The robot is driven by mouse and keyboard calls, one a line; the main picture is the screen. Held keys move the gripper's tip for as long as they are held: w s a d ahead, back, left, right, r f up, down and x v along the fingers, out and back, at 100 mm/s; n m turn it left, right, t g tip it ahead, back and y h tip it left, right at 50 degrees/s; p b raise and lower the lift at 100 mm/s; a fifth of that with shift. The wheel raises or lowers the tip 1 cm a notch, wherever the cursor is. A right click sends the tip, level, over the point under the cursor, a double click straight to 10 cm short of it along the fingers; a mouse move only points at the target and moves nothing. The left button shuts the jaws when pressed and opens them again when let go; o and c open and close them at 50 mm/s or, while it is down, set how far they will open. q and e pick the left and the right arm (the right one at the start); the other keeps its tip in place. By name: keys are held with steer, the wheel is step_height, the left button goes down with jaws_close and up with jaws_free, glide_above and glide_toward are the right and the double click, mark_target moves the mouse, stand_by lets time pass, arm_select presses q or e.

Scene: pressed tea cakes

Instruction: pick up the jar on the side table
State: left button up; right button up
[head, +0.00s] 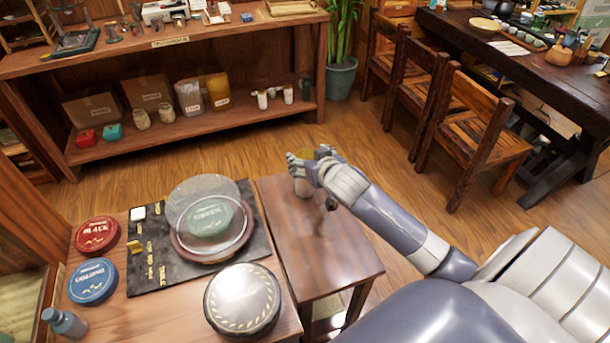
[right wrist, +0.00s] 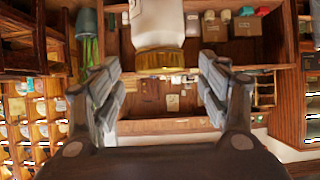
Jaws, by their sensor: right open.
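The jar (head: 303,188) stands at the far left end of the side table (head: 345,262). In the right wrist view the jar (right wrist: 157,22) is at the top centre, with a white body and an amber band. My right gripper (head: 309,158) is open, with its fingers at the height of the jar's upper part. The jar appears in line with the gap between the fingers; contact cannot be told. My left gripper is not in view.
A larger table on the left holds a clear dome (head: 208,215) over a green disc, a red tin (head: 97,235), a blue tin (head: 93,281) and a round patterned lidded thing (head: 242,300). Shelves (head: 180,130) stand behind. Chairs (head: 470,125) are at right. Open floor lies between.

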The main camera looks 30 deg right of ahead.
mark_target(305, 156)
steer(key=x, duration=0.3)
steer(key=shift+w, duration=0.2)
steer(key=shift+w+d+f, duration=0.1)
steer(key=shift+w, duration=0.05)
steer(key=c, duration=1.6)
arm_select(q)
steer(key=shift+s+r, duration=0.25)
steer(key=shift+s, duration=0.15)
arm_select(e)
jaws_close()
